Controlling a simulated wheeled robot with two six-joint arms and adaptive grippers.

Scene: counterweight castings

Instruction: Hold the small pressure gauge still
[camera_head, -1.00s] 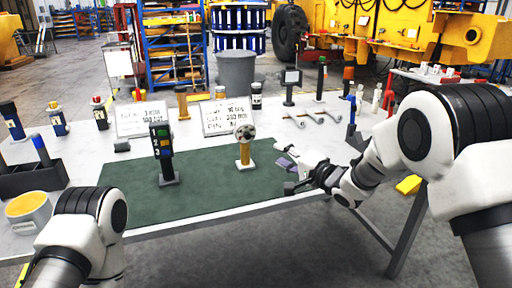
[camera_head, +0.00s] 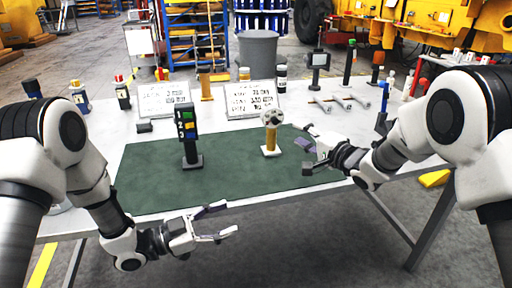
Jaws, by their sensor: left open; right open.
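The small pressure gauge (camera_head: 271,118) is a round grey dial on a yellow post with a pale base. It stands upright on the green mat (camera_head: 235,184), right of the mat's middle. My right gripper (camera_head: 306,152) is open just right of the gauge, with its fingers pointing left towards the post and a visible gap between them. My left gripper (camera_head: 228,220) is open and empty at the table's front edge, below and left of the gauge. Nothing hides the gauge.
A dark post with coloured buttons (camera_head: 187,133) stands on the mat left of the gauge. Two white sign boards (camera_head: 252,98) stand behind. Several bottles and grey T-shaped parts (camera_head: 342,101) line the back. The mat's front half is clear.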

